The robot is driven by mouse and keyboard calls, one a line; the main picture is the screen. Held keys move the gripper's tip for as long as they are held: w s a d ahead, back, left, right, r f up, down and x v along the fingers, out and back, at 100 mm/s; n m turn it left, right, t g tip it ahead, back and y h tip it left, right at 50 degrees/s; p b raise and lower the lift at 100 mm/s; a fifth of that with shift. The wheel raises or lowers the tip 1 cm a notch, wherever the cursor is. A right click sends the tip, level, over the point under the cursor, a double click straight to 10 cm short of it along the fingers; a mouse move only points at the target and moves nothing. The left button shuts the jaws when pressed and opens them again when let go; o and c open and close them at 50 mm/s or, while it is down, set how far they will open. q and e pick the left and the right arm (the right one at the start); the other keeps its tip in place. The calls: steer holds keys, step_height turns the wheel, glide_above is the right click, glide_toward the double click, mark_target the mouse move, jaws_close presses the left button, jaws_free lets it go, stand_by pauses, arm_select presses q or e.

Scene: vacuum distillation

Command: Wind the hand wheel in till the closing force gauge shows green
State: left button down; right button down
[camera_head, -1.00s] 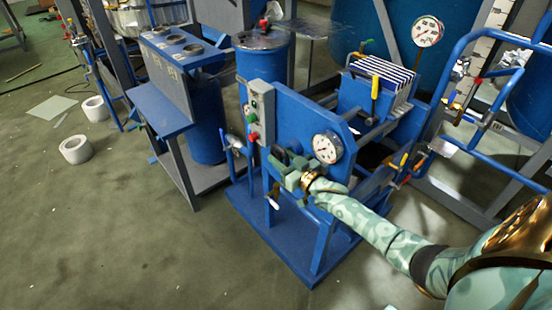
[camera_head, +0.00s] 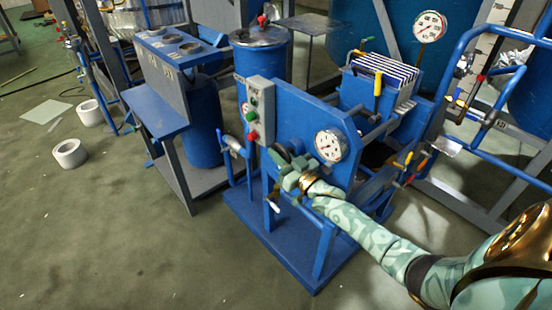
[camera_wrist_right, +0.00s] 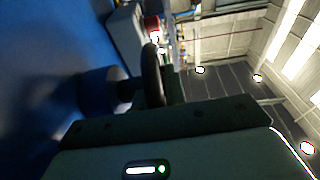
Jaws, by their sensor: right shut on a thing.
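The blue filter press (camera_head: 305,118) stands in the middle of the head view. A round white dial gauge (camera_head: 331,145) sits on its front plate; its needle and any green band are too small to read. The dark hand wheel (camera_head: 283,154) is on the same plate, left of the gauge and mostly hidden by my right gripper (camera_head: 292,180). In the right wrist view the wheel is a dark ring (camera_wrist_right: 153,75) on a blue hub, touching the dark jaw (camera_wrist_right: 165,125). My right gripper is shut on the wheel. My left gripper is out of view.
A grey button box (camera_head: 259,110) stands just left of the wheel. A second gauge (camera_head: 430,26) rises behind the white plate stack (camera_head: 385,70). Blue pipe rails (camera_head: 490,40) stand at right. The floor at front left is clear apart from two white rings (camera_head: 70,153).

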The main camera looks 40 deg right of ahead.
steer(key=shift+f+t, duration=0.3)
steer(key=shift+f, duration=0.05)
steer(key=shift+r, duration=0.3)
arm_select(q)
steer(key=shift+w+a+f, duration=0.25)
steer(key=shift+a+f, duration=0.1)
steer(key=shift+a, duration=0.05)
arm_select(e)
steer(key=c, duration=1.4)
jaws_free()
steer(key=shift+c, duration=0.2)
